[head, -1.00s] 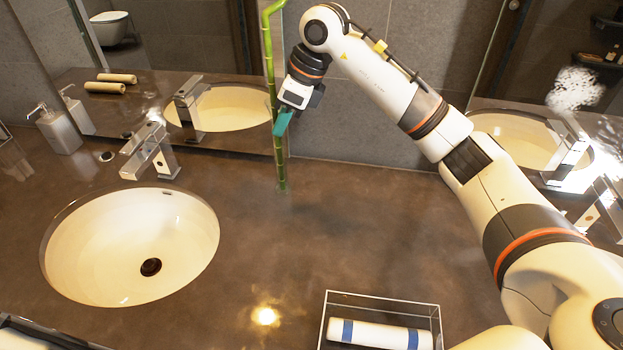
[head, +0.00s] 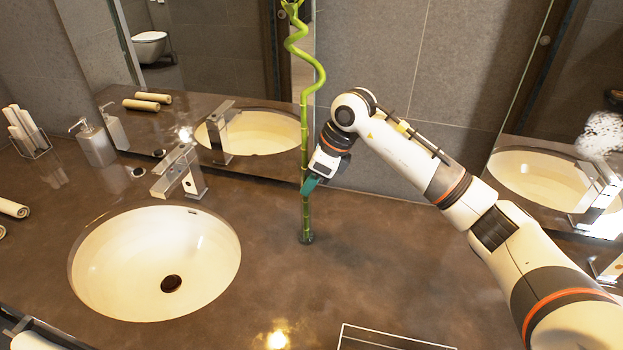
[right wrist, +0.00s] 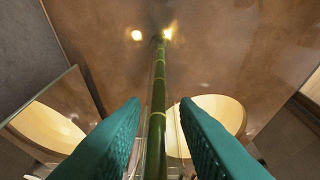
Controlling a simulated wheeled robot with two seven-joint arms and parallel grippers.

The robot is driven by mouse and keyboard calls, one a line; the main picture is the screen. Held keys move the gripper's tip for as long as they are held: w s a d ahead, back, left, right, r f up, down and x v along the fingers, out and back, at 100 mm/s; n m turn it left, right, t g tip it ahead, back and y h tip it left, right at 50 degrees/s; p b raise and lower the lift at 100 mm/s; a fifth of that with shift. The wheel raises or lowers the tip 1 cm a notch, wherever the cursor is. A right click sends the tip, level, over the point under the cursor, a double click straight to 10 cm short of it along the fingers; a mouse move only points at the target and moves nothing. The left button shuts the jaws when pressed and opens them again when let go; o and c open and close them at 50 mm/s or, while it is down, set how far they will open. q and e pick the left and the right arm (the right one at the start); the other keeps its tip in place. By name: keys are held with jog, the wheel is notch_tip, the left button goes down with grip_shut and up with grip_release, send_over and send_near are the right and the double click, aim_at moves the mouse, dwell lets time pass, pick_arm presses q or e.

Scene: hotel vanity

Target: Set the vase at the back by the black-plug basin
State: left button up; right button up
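The vase (head: 306,239) is a slim, clear vessel that barely shows, holding a tall green bamboo stalk with a curled top. It is upright over the counter, right of the basin with the dark plug (head: 150,262). I cannot tell if its foot touches the counter. My right gripper (head: 309,186) is at the stalk's lower part. In the right wrist view its teal fingers (right wrist: 161,115) lie on either side of the stalk (right wrist: 157,95), closed about the clear vase around it. My left gripper is out of view.
A tap (head: 182,170) stands behind the basin. A soap dispenser (head: 92,143) and a holder with rolled towels (head: 30,138) are at the far left. A clear tray (head: 385,334) is at the front. A mirror stands behind. The counter right of the vase is clear.

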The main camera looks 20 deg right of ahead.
jog(key=shift+o, duration=1.1)
jog(key=shift+r, duration=0.25)
jog(key=b+v, duration=0.2)
jog(key=v, duration=1)
jog(key=shift+f, duration=0.1)
